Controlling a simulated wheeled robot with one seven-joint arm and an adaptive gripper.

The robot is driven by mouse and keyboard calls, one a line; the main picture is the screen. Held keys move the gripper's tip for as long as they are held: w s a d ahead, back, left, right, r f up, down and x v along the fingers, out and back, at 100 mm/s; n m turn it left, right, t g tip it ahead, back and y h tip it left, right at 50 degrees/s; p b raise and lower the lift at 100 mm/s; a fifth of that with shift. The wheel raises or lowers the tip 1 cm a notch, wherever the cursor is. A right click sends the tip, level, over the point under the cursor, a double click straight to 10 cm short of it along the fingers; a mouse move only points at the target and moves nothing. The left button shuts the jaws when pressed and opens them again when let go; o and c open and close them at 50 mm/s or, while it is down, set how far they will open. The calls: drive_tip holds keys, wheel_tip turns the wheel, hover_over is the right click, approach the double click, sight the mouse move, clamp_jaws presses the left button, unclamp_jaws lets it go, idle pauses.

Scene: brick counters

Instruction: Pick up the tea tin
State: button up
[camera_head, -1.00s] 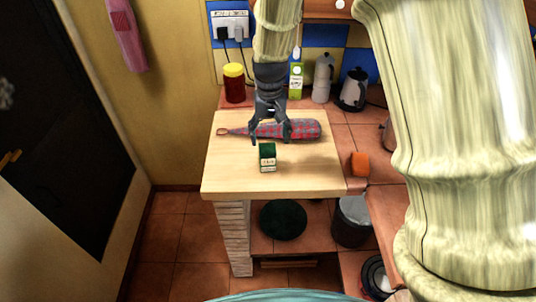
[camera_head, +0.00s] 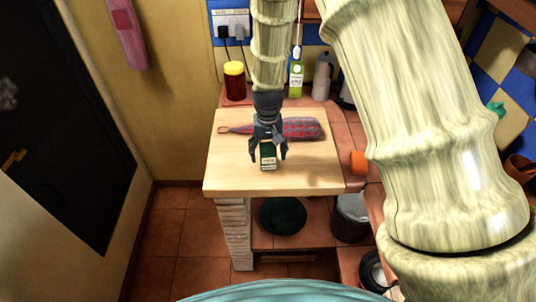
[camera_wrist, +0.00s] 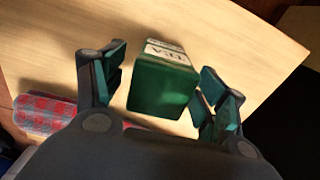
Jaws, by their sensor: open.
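The tea tin (camera_head: 268,160) is a small green box with a pale label. It stands on the light wooden board near its middle. In the wrist view the tin (camera_wrist: 161,88) shows its green top between the two fingers, with a gap on each side. My gripper (camera_head: 268,155) is open above and around the tin in the head view, and its fingers hide part of it. In the wrist view my gripper (camera_wrist: 160,95) has its fingers spread, and neither clearly touches the tin.
A red and blue checked cloth item (camera_head: 302,128) lies behind the tin; it also shows in the wrist view (camera_wrist: 45,113). The wooden board (camera_head: 225,175) has free room left and right. An orange object (camera_head: 358,162) lies right of the board.

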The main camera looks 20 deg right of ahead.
drive_tip(key=shift+f, duration=0.1)
drive_tip(key=c, duration=1.1)
drive_tip(key=shift+c, duration=0.2)
drive_tip(key=shift+r+b, duration=0.4)
drive_tip(key=shift+r, duration=0.2)
drive_tip(key=shift+r+b, duration=0.45)
drive_tip(key=shift+r, duration=0.5)
drive_tip(key=s+a+r+b, duration=0.2)
drive_tip(key=s+a+b, duration=0.2)
drive_tip(key=s+a, duration=0.7)
drive_tip(key=shift+s+a, duration=0.15)
drive_tip(key=shift+s, duration=0.1)
